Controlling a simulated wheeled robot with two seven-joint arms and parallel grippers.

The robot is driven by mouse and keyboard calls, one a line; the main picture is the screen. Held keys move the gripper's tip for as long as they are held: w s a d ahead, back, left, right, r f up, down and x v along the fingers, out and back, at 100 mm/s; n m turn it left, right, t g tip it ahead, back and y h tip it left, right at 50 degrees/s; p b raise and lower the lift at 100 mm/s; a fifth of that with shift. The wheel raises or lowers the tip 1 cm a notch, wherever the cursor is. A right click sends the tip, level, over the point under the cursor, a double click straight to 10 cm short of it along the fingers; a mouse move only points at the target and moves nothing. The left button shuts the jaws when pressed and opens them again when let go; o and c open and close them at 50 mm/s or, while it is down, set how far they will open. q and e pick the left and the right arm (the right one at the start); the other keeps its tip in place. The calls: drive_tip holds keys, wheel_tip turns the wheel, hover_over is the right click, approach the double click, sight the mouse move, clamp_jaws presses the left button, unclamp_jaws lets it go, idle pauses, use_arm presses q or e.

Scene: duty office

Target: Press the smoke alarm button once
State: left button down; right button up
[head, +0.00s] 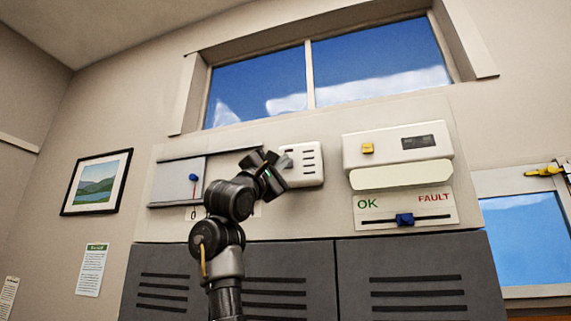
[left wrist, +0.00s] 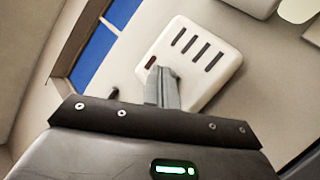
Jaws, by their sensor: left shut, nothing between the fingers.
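The smoke alarm looks to be the white slotted box (head: 308,164) on the wall panel; it also shows in the left wrist view (left wrist: 215,82). A small dark reddish button (left wrist: 151,62) sits at one corner of its face, beside the row of dark slots. My left gripper (head: 284,162) is shut and empty, with its fingertips at the left side of the alarm. In the left wrist view the closed grey fingertips (left wrist: 160,72) appear right beside the button and overlap the alarm's face. I cannot tell whether they touch it. My right gripper is not in view.
Right of the alarm is a white unit with a yellow button (head: 368,148), above an OK/FAULT slider with a blue knob (head: 404,219). A panel with a blue-knobbed lever (head: 193,178) is on the left. Grey slatted lockers (head: 415,255) stand below.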

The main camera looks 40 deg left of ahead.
use_arm(q)
drive_tip(key=shift+w+a, duration=0.15)
drive_tip(key=shift+w, duration=0.2)
idle(0.3)
idle(0.4)
drive_tip(key=shift+s+d+b, duration=0.35)
drive_tip(key=shift+s+b, duration=0.4)
drive_tip(key=s+b, duration=0.1)
drive_tip(key=s+d+b, duration=0.1)
drive_tip(key=s, duration=0.1)
drive_tip(key=s+b, duration=0.1)
drive_tip(key=b, duration=0.1)
drive_tip(key=shift+s+d, duration=0.25)
drive_tip(key=shift+s, duration=0.1)
